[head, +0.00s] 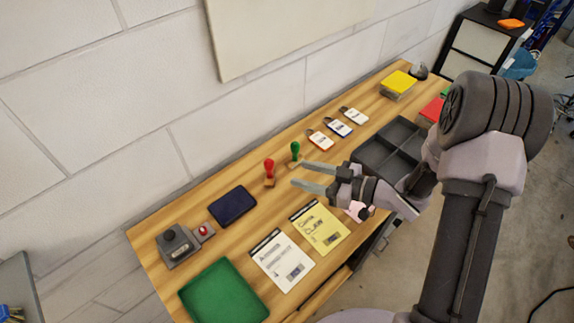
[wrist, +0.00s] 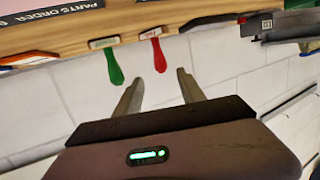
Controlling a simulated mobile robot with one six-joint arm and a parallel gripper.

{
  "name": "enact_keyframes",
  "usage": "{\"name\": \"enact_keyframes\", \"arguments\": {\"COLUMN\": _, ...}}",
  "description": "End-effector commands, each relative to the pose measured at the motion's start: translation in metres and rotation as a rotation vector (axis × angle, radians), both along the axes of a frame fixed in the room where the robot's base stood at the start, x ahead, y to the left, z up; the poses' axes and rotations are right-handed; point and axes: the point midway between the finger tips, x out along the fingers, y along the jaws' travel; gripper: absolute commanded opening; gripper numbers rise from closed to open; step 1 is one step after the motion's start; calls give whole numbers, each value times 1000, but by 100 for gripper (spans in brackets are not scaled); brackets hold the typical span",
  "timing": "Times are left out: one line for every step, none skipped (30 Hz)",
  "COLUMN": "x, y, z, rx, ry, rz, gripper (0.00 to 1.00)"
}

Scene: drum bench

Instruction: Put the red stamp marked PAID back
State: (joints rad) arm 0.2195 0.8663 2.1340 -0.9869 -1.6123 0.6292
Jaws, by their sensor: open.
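The red stamp (head: 269,170) stands upright on the wooden bench, its red handle up; any PAID marking is too small to read. It also shows in the wrist view (wrist: 158,54), where the picture is upside down. A green stamp (head: 294,151) stands just behind it to the right and also shows in the wrist view (wrist: 114,70). My gripper (head: 298,174) is open and empty, to the right of the red stamp in the head view. In the wrist view the red handle points into the gap between my open fingers (wrist: 160,78), apparently without contact.
A dark blue pad (head: 233,206), a grey control box (head: 177,248) and a green tray (head: 222,293) lie at the left. White (head: 283,261) and yellow (head: 320,227) sheets lie in front. Several key tags (head: 338,127) and a dark divided tray (head: 369,155) lie right. A wall runs behind.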

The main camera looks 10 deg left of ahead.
Motion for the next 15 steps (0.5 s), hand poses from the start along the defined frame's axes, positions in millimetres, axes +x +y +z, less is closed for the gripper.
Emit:
{"name": "enact_keyframes", "arguments": {"x": -1, "y": -6, "z": 2, "rx": 0, "ry": 1, "rz": -2, "gripper": 47}}
{"name": "enact_keyframes", "arguments": {"x": -3, "y": -8, "z": 2, "rx": 0, "ry": 0, "rz": -1, "gripper": 47}}
{"name": "enact_keyframes", "arguments": {"x": -4, "y": -10, "z": 3, "rx": 0, "ry": 0, "rz": -1, "gripper": 47}}
{"name": "enact_keyframes", "arguments": {"x": -4, "y": -11, "z": 3, "rx": 0, "ry": 0, "rz": -1, "gripper": 47}}
{"name": "enact_keyframes", "arguments": {"x": -4, "y": -12, "z": 3, "rx": 0, "ry": 0, "rz": -1, "gripper": 47}}
{"name": "enact_keyframes", "arguments": {"x": -5, "y": -13, "z": 2, "rx": 0, "ry": 0, "rz": -1, "gripper": 47}}
{"name": "enact_keyframes", "arguments": {"x": -4, "y": -13, "z": 2, "rx": -1, "ry": 0, "rz": -2, "gripper": 47}}
{"name": "enact_keyframes", "arguments": {"x": -2, "y": -13, "z": 4, "rx": -7, "ry": -3, "rz": -9, "gripper": 47}}
{"name": "enact_keyframes", "arguments": {"x": 5, "y": -16, "z": 7, "rx": -33, "ry": -7, "rz": -38, "gripper": 47}}
{"name": "enact_keyframes", "arguments": {"x": 16, "y": -20, "z": 13, "rx": -64, "ry": -13, "rz": -80, "gripper": 47}}
{"name": "enact_keyframes", "arguments": {"x": 30, "y": -27, "z": 21, "rx": -108, "ry": -19, "rz": -140, "gripper": 47}}
{"name": "enact_keyframes", "arguments": {"x": 52, "y": -41, "z": 38, "rx": -181, "ry": -28, "rz": -252, "gripper": 47}}
{"name": "enact_keyframes", "arguments": {"x": 68, "y": -56, "z": 55, "rx": -239, "ry": -30, "rz": -354, "gripper": 47}}
{"name": "enact_keyframes", "arguments": {"x": 81, "y": -74, "z": 74, "rx": -294, "ry": -25, "rz": -467, "gripper": 47}}
{"name": "enact_keyframes", "arguments": {"x": 89, "y": -100, "z": 101, "rx": -356, "ry": -5, "rz": -623, "gripper": 47}}
